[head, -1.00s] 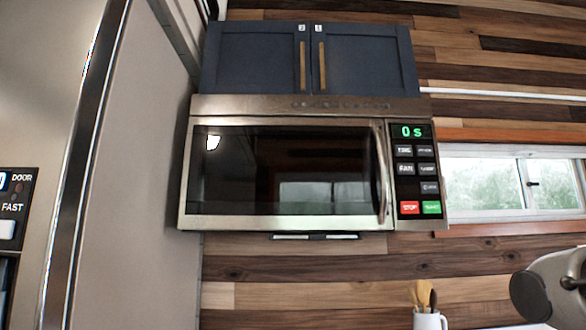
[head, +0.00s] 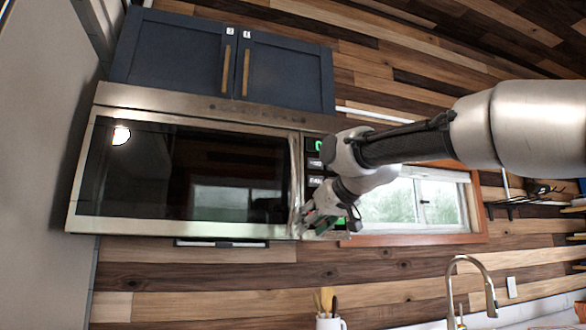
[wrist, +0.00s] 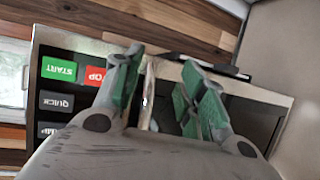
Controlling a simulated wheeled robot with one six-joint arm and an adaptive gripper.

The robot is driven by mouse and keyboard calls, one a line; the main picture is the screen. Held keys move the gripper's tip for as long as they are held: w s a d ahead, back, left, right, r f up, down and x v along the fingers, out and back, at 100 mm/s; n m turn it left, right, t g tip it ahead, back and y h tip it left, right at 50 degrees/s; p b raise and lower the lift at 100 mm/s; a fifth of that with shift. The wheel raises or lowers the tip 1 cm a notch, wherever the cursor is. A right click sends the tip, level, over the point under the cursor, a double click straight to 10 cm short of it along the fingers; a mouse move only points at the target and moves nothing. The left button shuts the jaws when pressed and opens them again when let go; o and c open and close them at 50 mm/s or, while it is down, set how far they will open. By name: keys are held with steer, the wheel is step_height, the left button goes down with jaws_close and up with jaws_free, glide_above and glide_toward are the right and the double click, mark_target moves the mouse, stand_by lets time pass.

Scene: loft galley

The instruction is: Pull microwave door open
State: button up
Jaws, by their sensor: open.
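The silver microwave (head: 190,226) hangs on the wood wall, and its dark-glass door (head: 190,170) looks shut. The upright curved handle (head: 296,175) runs along the door's right edge, beside the keypad. My gripper (head: 308,214) is at the handle's lower end, in front of the keypad's lower part. In the wrist view my gripper (wrist: 160,82) is open, its two green-padded fingers spread. The handle (wrist: 149,92) shows between them, nearer the left finger. I cannot tell whether either finger touches it. My arm hides much of the keypad (head: 315,165) in the head view.
Blue cabinets (head: 225,60) sit directly above the microwave. A tall pale panel (head: 45,130) stands close on its left. A window (head: 410,203) is to the right. A utensil mug (head: 330,322) and faucet (head: 480,275) are below.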

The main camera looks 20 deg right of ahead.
mark_target(296, 166)
step_height(296, 166, up, 16)
steer(key=t, duration=0.4)
steer(key=shift+t+y, duration=0.3)
steer(key=shift+y, duration=0.1)
steer(key=w, duration=0.2)
steer(key=w+a, duration=0.1)
steer(key=w, duration=0.5)
steer(key=shift+w+a+r, duration=0.1)
steer(key=shift+w+a, duration=0.05)
steer(key=shift+a, duration=0.15)
steer(key=shift+c, duration=0.2)
jaws_close()
